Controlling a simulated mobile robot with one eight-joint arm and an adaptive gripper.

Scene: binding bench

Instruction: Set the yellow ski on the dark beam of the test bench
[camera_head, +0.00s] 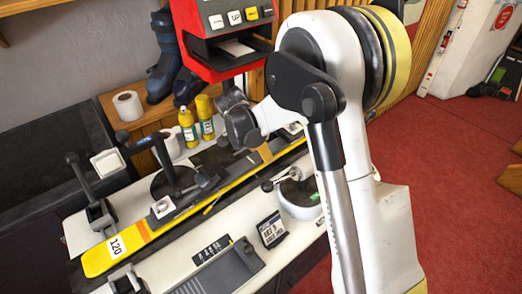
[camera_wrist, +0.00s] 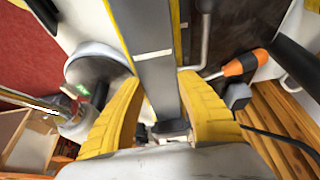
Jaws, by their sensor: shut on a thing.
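The yellow ski (camera_head: 105,256), with a "120" label near its front end, lies lengthwise along the bench in the head view. A black binding sits on its middle. In the wrist view the ski (camera_wrist: 151,62) shows as a long grey band with yellow edges. My gripper (camera_wrist: 162,82) has its yellow fingers on both sides of it, shut on it. In the head view my arm reaches the ski's far part, and the fingers are mostly hidden. I cannot clearly make out the dark beam, or whether the ski touches it.
Black lever clamps (camera_head: 98,213) stand beside the ski. A round white pot (camera_head: 300,197) and a small dark sign (camera_head: 271,229) are on the near side. Yellow bottles (camera_head: 187,128) and a red machine (camera_head: 222,20) are behind. An orange-handled screwdriver (camera_wrist: 240,63) lies right of the ski.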

